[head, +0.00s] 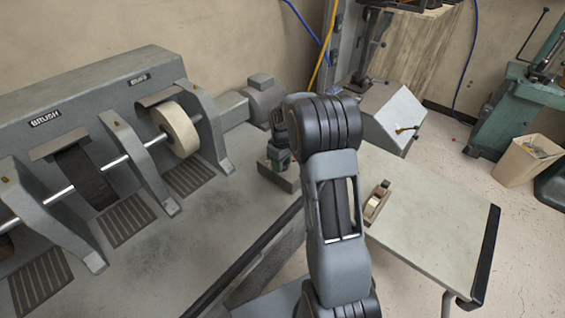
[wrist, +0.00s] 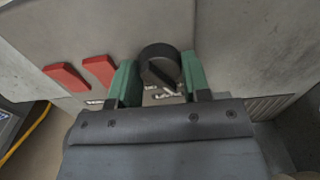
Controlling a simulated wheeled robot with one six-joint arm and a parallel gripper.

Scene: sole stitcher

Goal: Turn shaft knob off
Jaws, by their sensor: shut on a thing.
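The shaft knob (wrist: 160,62) is a round black dial on a grey metal panel (wrist: 225,30). My gripper (wrist: 159,66) has its green fingers on either side of the knob and is shut on it. White markings show below the knob, partly covered by the gripper. In the head view my gripper (head: 278,158) is at the right end of the grey machine, mostly behind my arm. The knob cannot be seen there.
Two red switches (wrist: 99,69) sit on the panel left of the knob. A yellow cable (head: 325,55) hangs behind.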

